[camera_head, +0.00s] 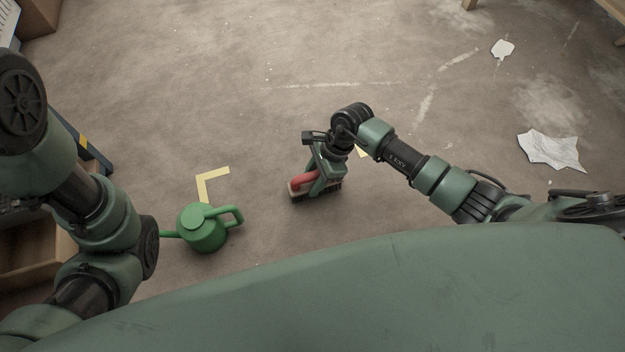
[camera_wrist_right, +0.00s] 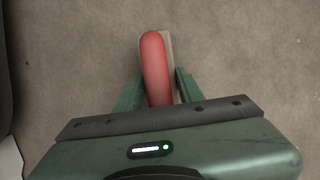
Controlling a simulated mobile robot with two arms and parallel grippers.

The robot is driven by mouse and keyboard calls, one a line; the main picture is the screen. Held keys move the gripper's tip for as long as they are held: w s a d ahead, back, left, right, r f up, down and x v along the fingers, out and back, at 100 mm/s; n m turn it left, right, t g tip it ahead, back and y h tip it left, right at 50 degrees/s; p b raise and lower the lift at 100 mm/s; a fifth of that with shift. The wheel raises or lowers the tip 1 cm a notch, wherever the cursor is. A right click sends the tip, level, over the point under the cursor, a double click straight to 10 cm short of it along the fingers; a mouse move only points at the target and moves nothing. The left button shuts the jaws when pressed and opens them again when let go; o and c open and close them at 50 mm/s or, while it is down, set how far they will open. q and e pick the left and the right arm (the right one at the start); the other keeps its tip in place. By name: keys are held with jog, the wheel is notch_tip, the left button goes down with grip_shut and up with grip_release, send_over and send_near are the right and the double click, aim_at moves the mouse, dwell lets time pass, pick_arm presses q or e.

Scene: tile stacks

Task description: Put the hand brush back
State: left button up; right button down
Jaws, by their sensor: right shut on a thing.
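The hand brush (camera_head: 299,194) has a red handle, a pale wooden body and dark bristles. It is in the middle of the head view, bristles downward, at or just above the floor; I cannot tell whether it touches. My right gripper (camera_head: 322,182) is shut on its red handle. In the right wrist view the red handle (camera_wrist_right: 155,62) lies between the two green fingers of the right gripper (camera_wrist_right: 159,88), with a strip of the wooden body beside it. My left arm comes in at the left of the head view, but its gripper is not visible.
A green watering can (camera_head: 203,229) stands left of the brush, by a yellow corner mark (camera_head: 207,181) on the floor. Another yellow mark (camera_head: 362,152) shows behind my right wrist. Crumpled papers (camera_head: 551,150) lie at the right. A wooden box (camera_head: 40,250) stands at the left.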

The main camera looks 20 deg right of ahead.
jog(key=shift+f, duration=0.1)
jog(key=c, duration=0.9)
grip_release()
